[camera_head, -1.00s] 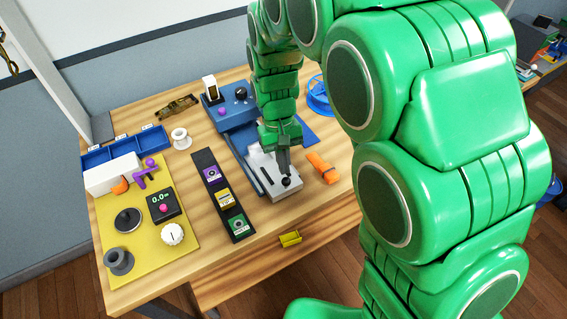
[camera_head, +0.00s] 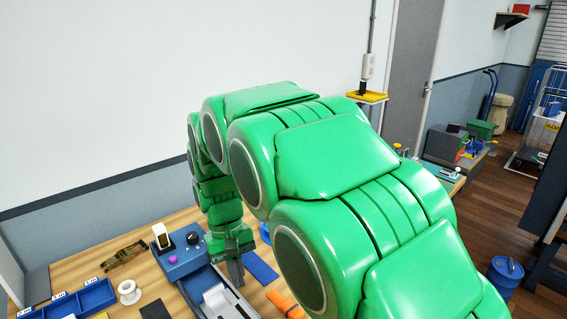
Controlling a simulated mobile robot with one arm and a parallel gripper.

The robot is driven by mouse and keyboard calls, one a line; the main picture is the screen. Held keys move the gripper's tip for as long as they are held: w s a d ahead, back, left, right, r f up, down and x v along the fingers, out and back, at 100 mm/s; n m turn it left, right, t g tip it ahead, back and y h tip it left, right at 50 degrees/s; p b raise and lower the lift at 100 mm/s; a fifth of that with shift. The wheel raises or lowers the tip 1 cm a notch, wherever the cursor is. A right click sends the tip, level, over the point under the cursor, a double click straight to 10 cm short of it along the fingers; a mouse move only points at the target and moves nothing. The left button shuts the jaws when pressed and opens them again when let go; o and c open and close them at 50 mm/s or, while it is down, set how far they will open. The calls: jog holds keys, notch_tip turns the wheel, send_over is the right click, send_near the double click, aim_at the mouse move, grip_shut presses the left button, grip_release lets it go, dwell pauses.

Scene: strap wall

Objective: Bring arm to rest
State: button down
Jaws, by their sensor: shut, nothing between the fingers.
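My green arm fills the middle and right of the view, arching over the workbench (camera_head: 85,268). My gripper (camera_head: 236,280) hangs pointing down at the arm's far end. Its fingers are together with nothing between them. It is over or beside the grey-white part of the blue device (camera_head: 185,262); how high above it I cannot tell. The near part of that device is cut off by the bottom edge.
A white spool (camera_head: 129,292), a blue bin tray (camera_head: 85,300) and a brown item (camera_head: 124,256) lie left of the device. An orange object (camera_head: 284,304) and a blue mat (camera_head: 260,267) lie right of it. A white wall (camera_head: 150,90) rises behind the bench.

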jog(key=s+d+r+m+y, duration=0.1)
jog(key=s+d+r+m, duration=0.2)
jog(key=d, duration=0.6)
jog(key=s+d+r+m, duration=0.1)
jog(key=s+d+r, duration=0.3)
jog(key=d, duration=0.6)
jog(key=s+d+f+m, duration=0.1)
jog(key=s+d, duration=0.3)
jog(key=s, duration=0.4)
jog(key=s+d+f+m+t, duration=0.1)
jog(key=s+d, duration=0.4)
jog(key=s, duration=0.3)
jog(key=shift+d+f+m+y, duration=0.2)
jog(key=shift+f+m+y, duration=0.1)
jog(key=shift+f+y, duration=0.1)
